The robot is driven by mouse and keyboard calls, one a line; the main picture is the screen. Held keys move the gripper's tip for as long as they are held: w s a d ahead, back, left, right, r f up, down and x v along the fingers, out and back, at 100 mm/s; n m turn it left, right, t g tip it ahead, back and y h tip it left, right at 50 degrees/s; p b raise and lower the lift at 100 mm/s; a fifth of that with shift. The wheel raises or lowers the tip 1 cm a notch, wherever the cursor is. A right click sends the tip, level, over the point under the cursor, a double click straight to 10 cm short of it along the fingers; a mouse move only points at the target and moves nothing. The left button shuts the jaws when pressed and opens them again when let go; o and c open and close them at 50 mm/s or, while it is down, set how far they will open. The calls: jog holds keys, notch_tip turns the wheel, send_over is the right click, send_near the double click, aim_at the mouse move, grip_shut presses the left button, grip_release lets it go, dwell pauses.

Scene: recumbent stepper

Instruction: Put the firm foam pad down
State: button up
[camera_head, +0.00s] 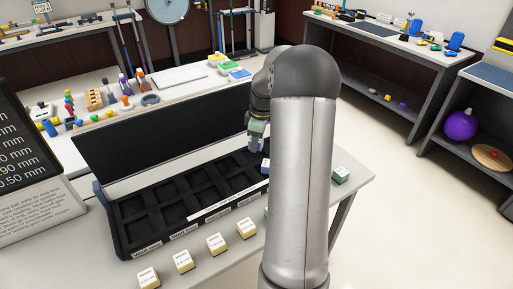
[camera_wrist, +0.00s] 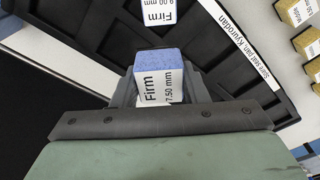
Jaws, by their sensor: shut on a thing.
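My gripper (camera_wrist: 165,92) is shut on a blue foam pad (camera_wrist: 158,62) with a white label reading "Firm 7.50 mm". In the head view my gripper (camera_head: 257,140) is over the right end of the black compartment tray (camera_head: 128,238), partly behind my arm. A second pad (camera_wrist: 159,12), labelled "Firm 9.00 mm", shows ahead of the held one in the wrist view, cut off by the top edge. A blue pad (camera_head: 265,166) shows just below my gripper in the head view; I cannot tell which of the two it is. The underside of the held pad is hidden.
Several yellow pads (camera_head: 183,261) with labels stand on the table in front of the tray. A green pad (camera_head: 340,174) stands at the table's right. The tray's lid (camera_head: 150,140) stands open behind it. Several tray compartments at the left are empty. A dark screen (camera_head: 20,165) is at left.

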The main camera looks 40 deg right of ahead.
jog(key=p, duration=0.1)
send_over(253, 155)
jog(key=f, duration=0.6)
jog(key=shift+s+f, duration=0.2)
jog(key=shift+f, duration=1.65)
jog(key=shift+f, duration=0.1)
jog(key=shift+f, duration=0.15)
jog(key=o, duration=0.8)
jog(key=shift+c, duration=0.2)
